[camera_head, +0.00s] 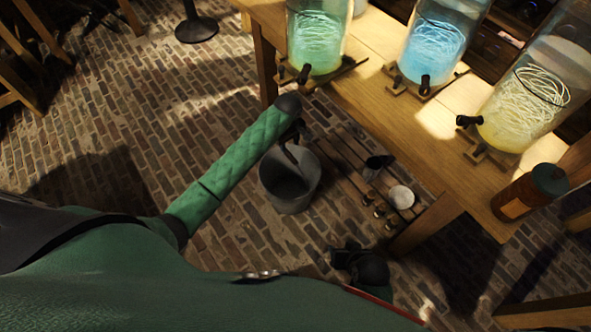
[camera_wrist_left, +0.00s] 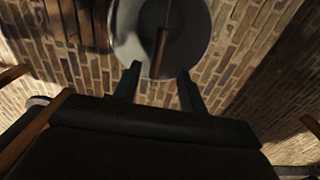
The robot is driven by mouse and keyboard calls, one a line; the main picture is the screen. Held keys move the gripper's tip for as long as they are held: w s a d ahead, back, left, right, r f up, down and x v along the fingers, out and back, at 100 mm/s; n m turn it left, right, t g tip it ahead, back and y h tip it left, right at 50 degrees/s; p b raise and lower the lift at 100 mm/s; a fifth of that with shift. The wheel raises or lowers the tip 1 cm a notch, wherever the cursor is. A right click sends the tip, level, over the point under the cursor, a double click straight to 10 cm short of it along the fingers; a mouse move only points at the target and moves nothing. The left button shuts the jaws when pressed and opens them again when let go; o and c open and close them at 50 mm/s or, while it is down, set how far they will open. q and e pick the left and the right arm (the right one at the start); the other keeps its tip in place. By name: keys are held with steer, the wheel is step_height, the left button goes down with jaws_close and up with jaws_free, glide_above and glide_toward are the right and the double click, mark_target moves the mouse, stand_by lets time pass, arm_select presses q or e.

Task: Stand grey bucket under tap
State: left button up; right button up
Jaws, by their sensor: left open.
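The grey bucket (camera_head: 289,190) stands upright on the brick floor, in front of the table and left of the slatted wood. Its rim also shows in the left wrist view (camera_wrist_left: 125,42), with a brown handle grip (camera_wrist_left: 161,50) across its opening. My left gripper (camera_head: 291,140) is open at the bucket's top; in the wrist view its fingertips (camera_wrist_left: 159,74) are spread to either side below the handle grip, not closed on it. Three dark taps stick out from the jars: at the green jar (camera_head: 304,73), the blue jar (camera_head: 425,83) and the yellow jar (camera_head: 468,121).
The wooden table (camera_head: 380,105) carries the jars, with a brown bottle (camera_head: 530,191) near its front right corner. A low slatted rack (camera_head: 335,165) below holds a white pot (camera_head: 401,197) and small bottles. Open brick floor (camera_head: 150,110) lies left of the bucket.

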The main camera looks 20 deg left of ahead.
arm_select(q)
steer(key=s+d+f+m+t+h, duration=0.1)
steer(key=s+d+f+m, duration=0.15)
steer(key=s, duration=0.25)
steer(key=s+d+f+m, duration=0.2)
steer(key=s+d, duration=0.2)
steer(key=s, duration=0.1)
steer(key=s+d+r+m+t+h, duration=0.1)
steer(key=s+d+r+m+t, duration=0.1)
steer(key=s, duration=0.9)
steer(key=s+d+r+m+t+h, duration=0.1)
steer(key=s+d+m, duration=0.4)
steer(key=s, duration=0.7)
step_height(320, 180, up, 2)
steer(key=shift+r+m+t+h, duration=0.1)
steer(key=shift+m+t+h, duration=0.3)
steer(key=shift+m+t, duration=0.15)
arm_select(e)
steer(key=shift+f, duration=0.1)
steer(key=shift+w, duration=0.3)
arm_select(q)
steer(key=shift+s, duration=0.1)
arm_select(e)
steer(key=shift+s, duration=0.1)
